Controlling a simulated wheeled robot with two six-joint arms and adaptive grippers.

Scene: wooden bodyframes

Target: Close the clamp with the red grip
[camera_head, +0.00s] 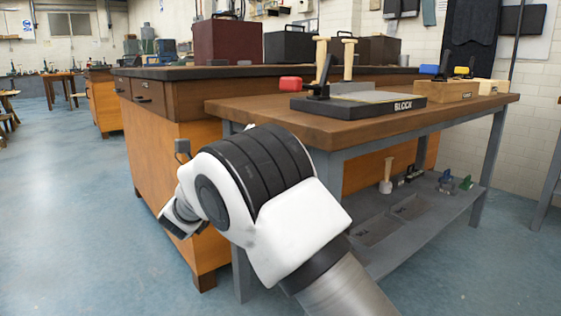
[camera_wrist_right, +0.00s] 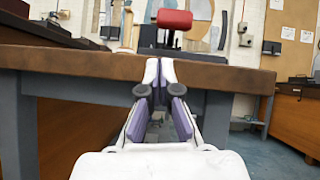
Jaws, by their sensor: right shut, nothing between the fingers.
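The red grip (camera_head: 290,83) sticks out to the left of a dark clamp (camera_head: 318,91) at the left end of the black-edged block fixture (camera_head: 411,105) on the wooden table. A black lever leans upward beside it. In the right wrist view the red grip (camera_wrist_right: 174,19) shows above the table edge, with dark clamp parts under it. My right gripper (camera_wrist_right: 160,68) is shut and empty, its fingertips below and apart from the red grip, in front of the table edge. In the head view my right arm's white and black joint shows, but the fingers cannot be made out.
The table (camera_head: 260,108) has a thick wooden top edge. A wooden block fixture (camera_head: 441,91) with another clamp stands farther right. Wooden mallets (camera_head: 349,58) stand behind the black fixture. A lower shelf (camera_head: 424,218) holds small tools. Blue floor on the left is free.

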